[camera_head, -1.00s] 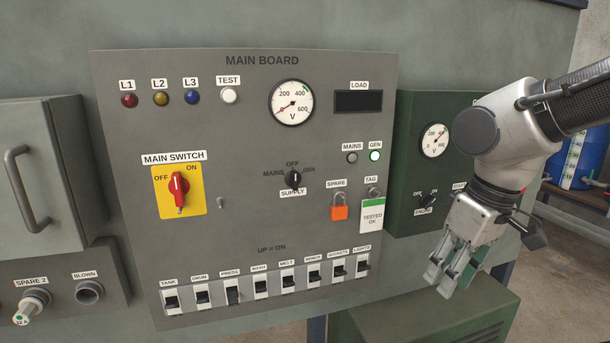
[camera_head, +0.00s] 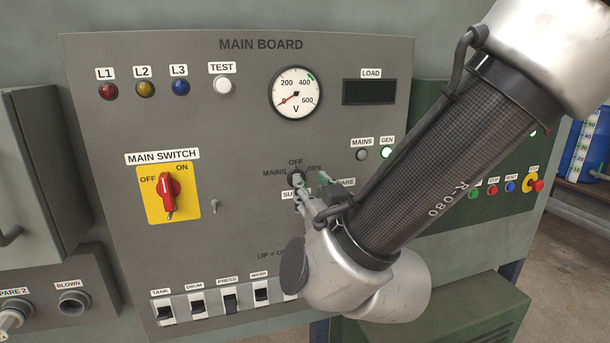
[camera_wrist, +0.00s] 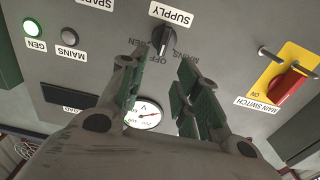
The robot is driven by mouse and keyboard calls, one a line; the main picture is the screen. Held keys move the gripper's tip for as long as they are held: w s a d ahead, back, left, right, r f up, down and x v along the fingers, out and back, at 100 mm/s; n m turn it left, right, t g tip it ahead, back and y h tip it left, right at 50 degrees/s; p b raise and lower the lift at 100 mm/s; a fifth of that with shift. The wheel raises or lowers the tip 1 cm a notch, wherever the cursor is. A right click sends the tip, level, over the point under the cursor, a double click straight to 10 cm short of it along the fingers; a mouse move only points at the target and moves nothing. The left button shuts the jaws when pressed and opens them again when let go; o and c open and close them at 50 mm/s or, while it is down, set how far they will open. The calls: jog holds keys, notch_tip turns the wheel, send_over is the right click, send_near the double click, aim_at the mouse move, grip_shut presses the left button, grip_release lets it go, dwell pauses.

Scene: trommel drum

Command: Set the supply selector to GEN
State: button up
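The supply selector (camera_head: 297,177) is a small black knob on the grey main board, with MAINS at its left, OFF above and GEN at its right. In the head view my gripper's fingers partly cover it and its SUPPLY label. In the wrist view, which is upside down, the knob (camera_wrist: 163,38) shows whole, with its pointer seemingly toward OFF. My gripper (camera_head: 312,184) is open at the board, close to the knob. In the wrist view its green-padded fingers (camera_wrist: 160,72) are spread, with the knob just beyond the tips and nothing between them. Contact cannot be told.
The red main switch (camera_head: 169,190) on its yellow plate is left of the selector. The GEN lamp (camera_head: 387,153) glows green; the MAINS lamp (camera_head: 362,155) is dark. A row of breakers (camera_head: 230,297) lies below. My arm hides the padlock and tag.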

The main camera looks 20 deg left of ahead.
jog(key=x, duration=0.7)
jog(key=shift+w+a, duration=0.15)
jog(key=shift+w, duration=0.05)
jog(key=shift+c, duration=0.4)
grip_shut()
